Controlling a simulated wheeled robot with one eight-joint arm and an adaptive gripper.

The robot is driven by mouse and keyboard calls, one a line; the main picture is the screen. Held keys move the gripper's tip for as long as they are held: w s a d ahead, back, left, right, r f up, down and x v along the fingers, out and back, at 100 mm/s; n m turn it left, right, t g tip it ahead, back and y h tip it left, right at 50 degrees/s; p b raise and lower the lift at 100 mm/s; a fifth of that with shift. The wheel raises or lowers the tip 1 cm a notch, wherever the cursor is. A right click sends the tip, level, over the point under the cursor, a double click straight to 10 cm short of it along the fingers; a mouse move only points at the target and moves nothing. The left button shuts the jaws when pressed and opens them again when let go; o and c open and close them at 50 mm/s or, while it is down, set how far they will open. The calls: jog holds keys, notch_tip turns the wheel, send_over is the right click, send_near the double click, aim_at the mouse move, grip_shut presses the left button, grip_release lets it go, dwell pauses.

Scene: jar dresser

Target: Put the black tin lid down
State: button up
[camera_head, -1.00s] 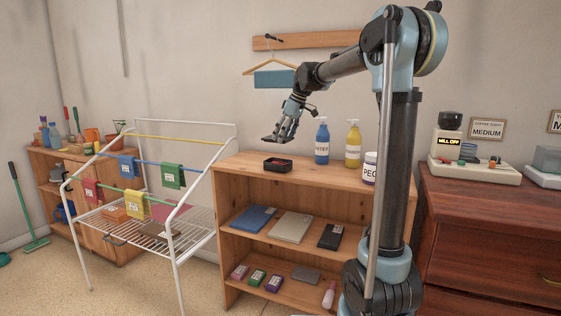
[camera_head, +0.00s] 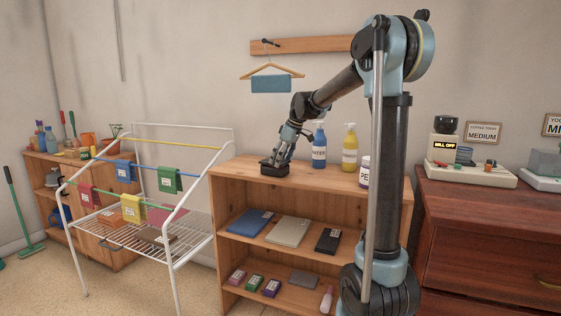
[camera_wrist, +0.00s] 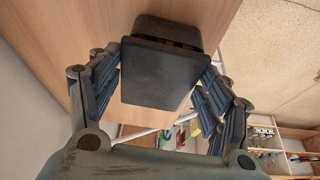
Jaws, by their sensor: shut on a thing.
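The black tin lid (camera_wrist: 160,78) is a flat dark plate between the two fingers of my gripper (camera_wrist: 166,68) in the wrist view. My gripper is shut on it. The open black tin (camera_wrist: 168,28) shows behind the lid, with a thin strip of its brownish inside in sight. In the head view my gripper (camera_head: 279,157) is down at the black tin (camera_head: 275,170) on top of the wooden shelf. The lid lies over or very near the tin; I cannot tell whether they touch. The lid hides most of the tin's inside.
The wooden shelf top (camera_head: 240,170) is clear left of the tin. A blue bottle (camera_head: 319,152), a yellow bottle (camera_head: 349,153) and a white jar (camera_head: 364,172) stand to its right. A white drying rack (camera_head: 170,240) with coloured cloths stands left of the shelf.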

jog(key=shift+f, duration=0.4)
jog(key=o, duration=1)
jog(key=v, duration=1.3)
jog(key=s+d+f+m+h, duration=0.1)
jog(key=s+d+f+m, duration=0.2)
jog(key=s+d+f, duration=0.55)
jog(key=s+d+f+m+h, duration=0.1)
jog(key=s+d+f+m, duration=0.3)
jog(key=s, duration=0.9)
jog(key=s+d+f+m, duration=0.2)
jog(key=s+f, duration=0.3)
jog(key=f, duration=0.1)
jog(key=s+d+f+m+h, duration=0.1)
jog(key=s+d+f+m, duration=0.1)
jog(key=s+f, duration=0.4)
jog(key=s+d+f+m+h, duration=0.1)
jog(key=s+d+f, duration=0.1)
jog(key=s+f, duration=0.4)
jog(key=shift+s+d+m, duration=0.15)
jog(key=shift+d+m, duration=0.25)
